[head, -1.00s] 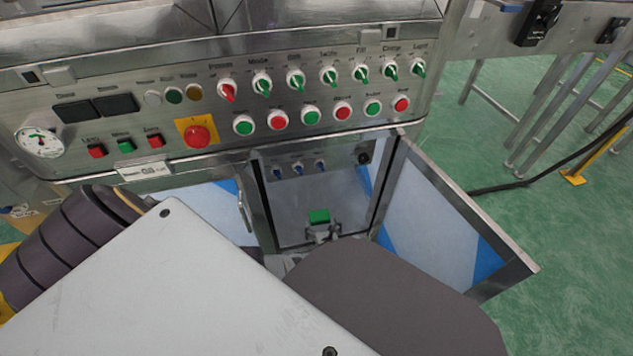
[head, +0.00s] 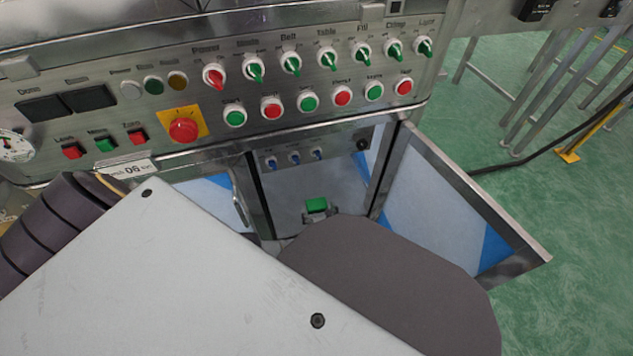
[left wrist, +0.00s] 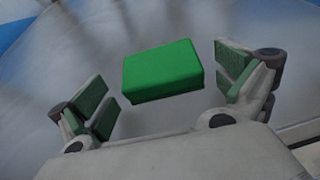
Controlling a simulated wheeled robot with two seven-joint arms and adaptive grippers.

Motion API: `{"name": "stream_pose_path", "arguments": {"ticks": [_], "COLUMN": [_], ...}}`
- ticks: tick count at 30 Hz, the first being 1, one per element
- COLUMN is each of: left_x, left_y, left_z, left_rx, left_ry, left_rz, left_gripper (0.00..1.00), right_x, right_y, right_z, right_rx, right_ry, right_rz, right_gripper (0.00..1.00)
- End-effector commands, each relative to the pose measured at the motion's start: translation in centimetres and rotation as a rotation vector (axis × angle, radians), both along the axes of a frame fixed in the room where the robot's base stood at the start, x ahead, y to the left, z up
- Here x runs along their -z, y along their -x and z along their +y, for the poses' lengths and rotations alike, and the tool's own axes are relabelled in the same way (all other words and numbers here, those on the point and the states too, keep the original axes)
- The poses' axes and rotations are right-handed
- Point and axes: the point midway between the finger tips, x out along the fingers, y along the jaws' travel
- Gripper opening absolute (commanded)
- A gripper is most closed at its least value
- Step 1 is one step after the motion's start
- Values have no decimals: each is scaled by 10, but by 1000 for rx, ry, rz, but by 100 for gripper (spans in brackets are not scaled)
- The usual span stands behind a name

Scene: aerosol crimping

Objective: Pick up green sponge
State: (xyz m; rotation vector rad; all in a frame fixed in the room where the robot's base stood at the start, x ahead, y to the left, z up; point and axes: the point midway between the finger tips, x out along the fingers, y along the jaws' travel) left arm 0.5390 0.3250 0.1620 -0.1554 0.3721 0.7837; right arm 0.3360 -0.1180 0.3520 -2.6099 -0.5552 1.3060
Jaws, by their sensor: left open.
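The green sponge (head: 317,205) is a small green block inside the open cabinet below the control panel. In the left wrist view the sponge (left wrist: 162,70) lies ahead of my left gripper (left wrist: 168,90), between the lines of its two fingers. My left gripper is open, with a gap between each green-padded finger and the sponge. In the head view my left gripper (head: 320,216) shows only in part just below the sponge, mostly hidden behind my own arm. My right gripper is not in view.
The cabinet has an open door (head: 450,200) on the right, reaching outward, and a door with a handle (head: 215,200) on the left. The control panel (head: 330,75) with knobs and buttons stands above the opening. Small blue switches (head: 295,158) sit inside near the top.

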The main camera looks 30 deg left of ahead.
Motion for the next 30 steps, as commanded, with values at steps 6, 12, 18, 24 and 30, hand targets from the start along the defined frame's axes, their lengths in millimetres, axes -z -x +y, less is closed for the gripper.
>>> {"name": "stream_pose_path", "arguments": {"ticks": [6,12,18,24,30], "left_x": [0,0,0,-2,-10], "left_y": [0,0,0,0,0], "left_z": [0,0,0,0,0], "left_rx": [0,0,0,0,0], "left_ry": [0,0,0,0,1], "left_rz": [0,0,0,0,-1], "left_gripper": [79,67,67,67,67], "right_x": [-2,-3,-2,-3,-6], "right_y": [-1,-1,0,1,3], "right_z": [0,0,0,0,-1], "right_rx": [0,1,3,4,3], "right_ry": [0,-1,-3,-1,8], "right_rz": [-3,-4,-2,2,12], "right_gripper": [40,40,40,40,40]}}
